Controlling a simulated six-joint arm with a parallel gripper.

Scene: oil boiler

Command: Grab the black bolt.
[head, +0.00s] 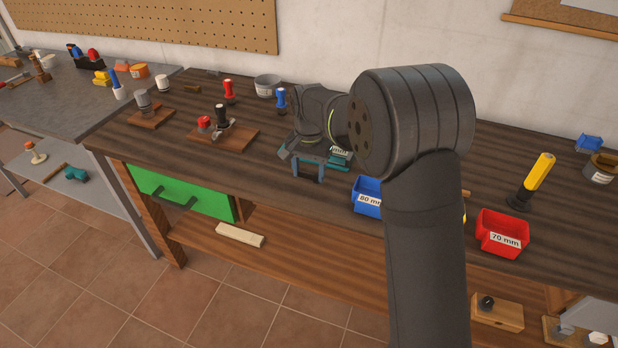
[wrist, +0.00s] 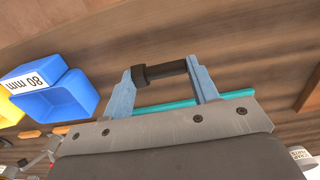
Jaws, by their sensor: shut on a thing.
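The black bolt (wrist: 168,70) lies sideways between the two blue-grey fingers of my gripper (wrist: 165,76) in the wrist view. Its thicker head is at the left finger and its shaft reaches the right finger. My gripper is shut on it. In the head view my gripper (head: 309,170) is over the front edge of the wooden bench, to the left of the blue bin. The bolt is small and dark there, hard to make out.
A blue 80 mm bin (head: 367,198) and a red 70 mm bin (head: 503,235) stand near the bench's front edge. A yellow-handled tool (head: 537,177) stands at the right. Wooden boards (head: 238,139) with upright pieces are at the left. A green drawer (head: 180,192) is below.

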